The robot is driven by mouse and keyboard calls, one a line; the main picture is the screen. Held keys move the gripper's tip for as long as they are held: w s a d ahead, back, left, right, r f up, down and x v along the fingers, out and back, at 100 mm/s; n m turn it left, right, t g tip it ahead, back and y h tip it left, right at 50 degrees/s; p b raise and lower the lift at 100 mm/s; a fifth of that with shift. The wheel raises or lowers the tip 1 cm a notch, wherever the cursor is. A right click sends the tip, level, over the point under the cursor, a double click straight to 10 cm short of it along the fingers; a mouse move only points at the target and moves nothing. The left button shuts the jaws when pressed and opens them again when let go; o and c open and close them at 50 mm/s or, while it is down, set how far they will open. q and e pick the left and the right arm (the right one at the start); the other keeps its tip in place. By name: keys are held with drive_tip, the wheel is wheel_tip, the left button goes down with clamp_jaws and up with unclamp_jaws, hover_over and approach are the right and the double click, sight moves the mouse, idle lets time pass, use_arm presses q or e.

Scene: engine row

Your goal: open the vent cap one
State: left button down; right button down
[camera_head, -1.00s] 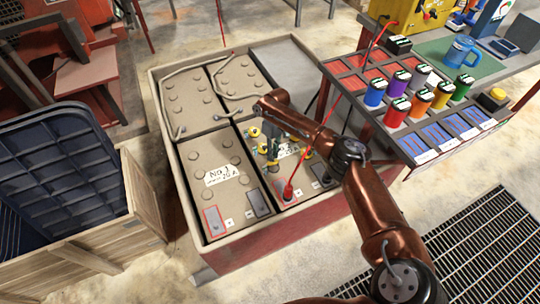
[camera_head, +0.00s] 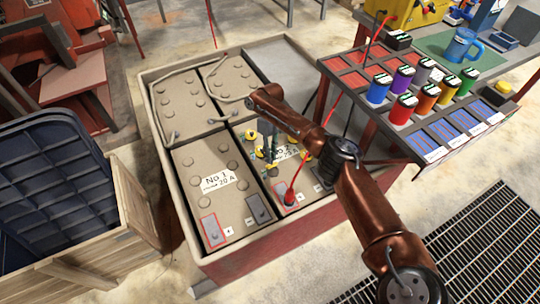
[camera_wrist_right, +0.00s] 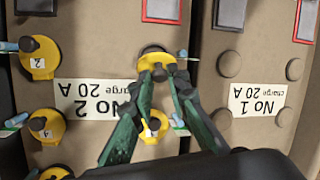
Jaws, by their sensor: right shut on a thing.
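Battery No 2 (camera_wrist_right: 105,101) bears several yellow vent caps with small pale tags. One yellow vent cap (camera_wrist_right: 152,50) lies at the fingertips of my right gripper (camera_wrist_right: 163,73); I cannot read a number on it. The green fingers are closed together on that cap, which still appears at its place on the battery top. In the head view my right gripper (camera_head: 271,160) points down over the battery, and the arm hides part of the caps. Another yellow cap (camera_wrist_right: 153,128) shows between the fingers in the wrist view. My left gripper is not in view.
Battery No 1 (camera_head: 212,163) stands beside it in the same red-walled tray (camera_head: 245,262). A red cable clamp (camera_head: 290,194) sits on a terminal. A rack of coloured cans (camera_head: 425,98) stands to the right, and a wooden crate (camera_head: 135,205) with a blue bin to the left.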

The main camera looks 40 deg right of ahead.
drive_tip(key=c, duration=2.1)
unclamp_jaws()
drive_tip(key=shift+w, duration=0.1)
drive_tip(key=v, duration=0.7)
drive_tip(key=shift+r, duration=0.2)
